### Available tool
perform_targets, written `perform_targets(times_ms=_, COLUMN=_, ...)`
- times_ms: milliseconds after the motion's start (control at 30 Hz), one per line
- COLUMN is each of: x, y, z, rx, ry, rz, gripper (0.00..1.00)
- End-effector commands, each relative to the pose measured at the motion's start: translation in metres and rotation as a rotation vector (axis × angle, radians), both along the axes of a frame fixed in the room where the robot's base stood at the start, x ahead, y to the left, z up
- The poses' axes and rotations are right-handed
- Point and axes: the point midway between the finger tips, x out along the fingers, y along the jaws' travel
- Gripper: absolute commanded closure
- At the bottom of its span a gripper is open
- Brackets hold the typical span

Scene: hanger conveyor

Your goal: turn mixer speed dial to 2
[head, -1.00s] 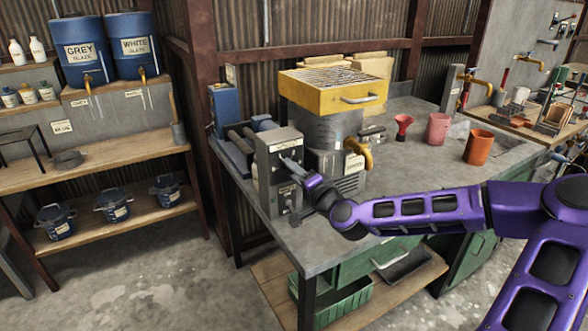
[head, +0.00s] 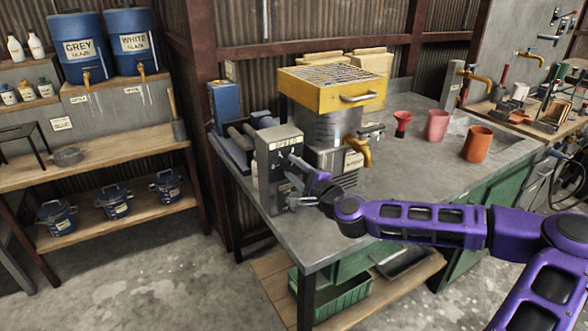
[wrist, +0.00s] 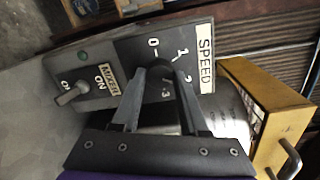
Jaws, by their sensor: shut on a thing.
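The mixer control box (head: 270,150) stands upright at the near left edge of the bench. Its black speed panel (wrist: 125,52) has a white SPEED label (wrist: 205,58) and marks 0, 1, 2 and 3 around the dial. The dark speed dial (wrist: 156,64) shows just at its top edge; the rest is hidden behind my fingers. My gripper (wrist: 164,72) is shut on the dial, its two grey fingers on either side. In the head view my gripper (head: 291,160) reaches the box's front face. I cannot tell which mark the dial points to.
A mixer on/off switch (wrist: 72,93) sits beside the speed panel. The yellow-topped mixer (head: 330,92), with a brass tap (head: 360,150), stands close behind the box. Red and orange cups (head: 478,144) are further right. The bench's near front (head: 310,240) is bare.

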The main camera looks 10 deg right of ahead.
Motion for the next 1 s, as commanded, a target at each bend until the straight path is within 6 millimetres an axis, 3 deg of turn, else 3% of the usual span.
perform_targets(times_ms=500, x=0.0002, y=0.0009, z=0.0015, rx=0.016, ry=0.003, rz=0.002, gripper=1.0)
perform_targets(times_ms=533, x=0.0002, y=0.0009, z=0.0016, rx=0.016, ry=0.003, rz=0.002, gripper=0.51)
perform_targets(times_ms=667, x=0.0002, y=0.0006, z=0.0012, rx=0.016, ry=0.003, rz=0.002, gripper=0.28)
perform_targets(times_ms=1000, x=0.0002, y=0.0003, z=0.0005, rx=0.016, ry=0.004, rz=0.001, gripper=0.27)
